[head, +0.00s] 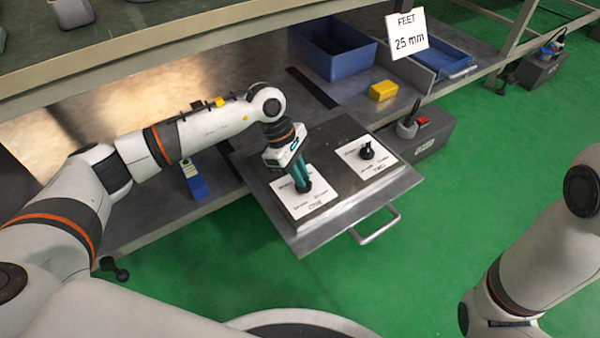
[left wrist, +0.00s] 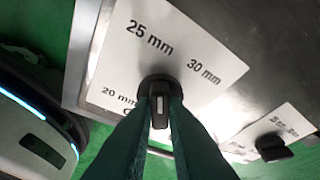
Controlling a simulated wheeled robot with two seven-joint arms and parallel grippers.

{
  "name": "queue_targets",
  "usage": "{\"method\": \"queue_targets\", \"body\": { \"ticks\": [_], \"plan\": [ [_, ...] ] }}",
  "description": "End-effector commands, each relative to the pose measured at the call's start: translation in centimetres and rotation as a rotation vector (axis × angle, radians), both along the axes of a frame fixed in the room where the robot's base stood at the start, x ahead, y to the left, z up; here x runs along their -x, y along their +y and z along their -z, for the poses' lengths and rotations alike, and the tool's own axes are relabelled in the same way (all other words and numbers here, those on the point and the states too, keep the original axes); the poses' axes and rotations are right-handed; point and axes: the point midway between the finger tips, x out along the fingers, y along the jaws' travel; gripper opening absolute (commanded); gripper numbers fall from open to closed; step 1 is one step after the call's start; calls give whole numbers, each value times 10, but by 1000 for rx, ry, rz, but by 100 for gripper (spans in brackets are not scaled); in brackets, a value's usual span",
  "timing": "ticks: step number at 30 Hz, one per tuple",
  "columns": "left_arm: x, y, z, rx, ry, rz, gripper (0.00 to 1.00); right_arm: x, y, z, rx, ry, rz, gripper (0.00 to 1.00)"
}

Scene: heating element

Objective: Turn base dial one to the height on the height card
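The height card (head: 407,38), at the top of the head view, reads "FEET 25 mm". Base dial one (left wrist: 160,92) is a black knob on the nearer left white plate (head: 318,203). In the left wrist view its plate shows 20 mm at left, 25 mm at upper left and 30 mm at right. My left gripper (head: 302,186) points down at this dial, its green fingers on either side of the knob and seemingly closed on it. A pale mark shows on the knob; the exact setting it points to is unclear. My right gripper is out of view.
A second black dial (head: 366,151) stands on the right plate (head: 385,166). The panel has a front handle (head: 376,228). A blue bin (head: 335,55), a yellow block (head: 383,91) and a blue-and-white item (head: 194,180) are on the bench. The green floor in front is clear.

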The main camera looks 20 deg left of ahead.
Motion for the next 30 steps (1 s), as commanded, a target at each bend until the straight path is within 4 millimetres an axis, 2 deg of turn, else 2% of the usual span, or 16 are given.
{"method": "queue_targets", "body": {
  "ticks": [5,14,24,25,29,30],
  "plan": [
    [0,0,-1,0,0,-2,0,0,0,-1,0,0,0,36],
    [3,0,-4,-1,3,-202,0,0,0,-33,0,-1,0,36],
    [2,0,-1,0,-2,-237,0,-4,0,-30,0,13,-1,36],
    [2,0,-1,0,-2,-237,14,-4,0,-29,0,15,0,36],
    [2,0,-1,0,-2,-237,35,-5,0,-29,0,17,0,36],
    [2,0,-1,0,-2,-237,35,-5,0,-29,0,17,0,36]
  ]
}}
